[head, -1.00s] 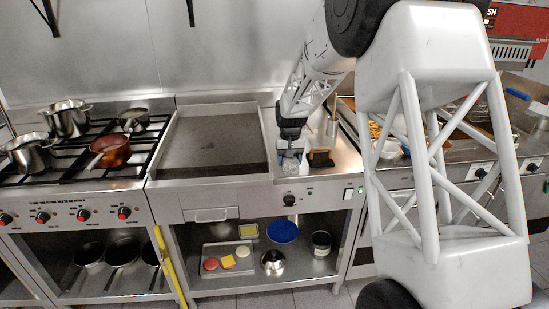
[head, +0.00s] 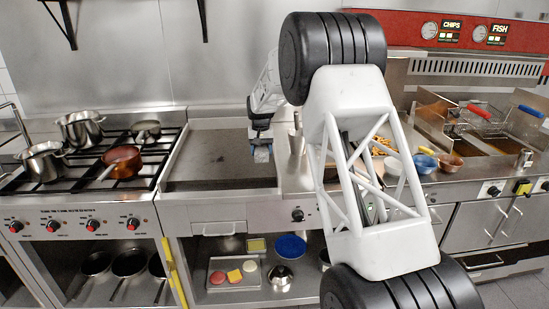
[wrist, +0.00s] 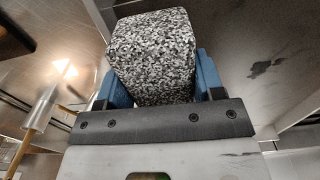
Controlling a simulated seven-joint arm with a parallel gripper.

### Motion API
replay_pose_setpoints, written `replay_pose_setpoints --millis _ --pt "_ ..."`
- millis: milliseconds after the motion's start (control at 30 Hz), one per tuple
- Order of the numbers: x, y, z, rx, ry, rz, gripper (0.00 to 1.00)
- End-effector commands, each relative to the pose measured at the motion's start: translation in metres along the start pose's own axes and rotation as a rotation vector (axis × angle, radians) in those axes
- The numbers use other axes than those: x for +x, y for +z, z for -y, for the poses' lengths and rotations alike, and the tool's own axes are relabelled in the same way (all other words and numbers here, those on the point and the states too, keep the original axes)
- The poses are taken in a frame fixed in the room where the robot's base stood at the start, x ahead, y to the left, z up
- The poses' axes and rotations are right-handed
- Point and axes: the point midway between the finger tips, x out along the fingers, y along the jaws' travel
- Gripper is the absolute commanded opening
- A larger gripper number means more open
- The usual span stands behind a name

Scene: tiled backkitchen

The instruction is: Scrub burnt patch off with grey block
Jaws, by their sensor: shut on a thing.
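My gripper (head: 262,150) is at the right end of the flat griddle plate (head: 205,176) in the head view. In the wrist view its blue fingers (wrist: 155,88) are shut on the speckled grey block (wrist: 150,48), one on each side. The block's far face is hidden. A dark irregular burnt patch (wrist: 266,66) shows on the grey plate to the right of the block in the wrist view, apart from it. In the head view the patch is hard to make out, and the gap between block and plate cannot be judged.
A hob with steel pots (head: 82,129) and a copper pan (head: 121,162) stands left of the griddle. Right of it are bowls (head: 425,163) and fryer baskets (head: 480,115), partly behind my arm. A shelf below holds a tray (head: 234,273). The griddle's left part is clear.

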Motion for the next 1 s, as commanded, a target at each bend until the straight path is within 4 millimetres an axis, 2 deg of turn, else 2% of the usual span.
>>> replay_pose_setpoints --millis 100,500,1000 --pt "-0.002 -0.020 0.022 -0.001 0.000 -0.001 0.29" --pt "-0.007 -0.074 0.096 -0.002 0.000 -0.001 0.29" --pt "-0.008 -0.121 0.194 -0.001 0.000 0.000 0.29"
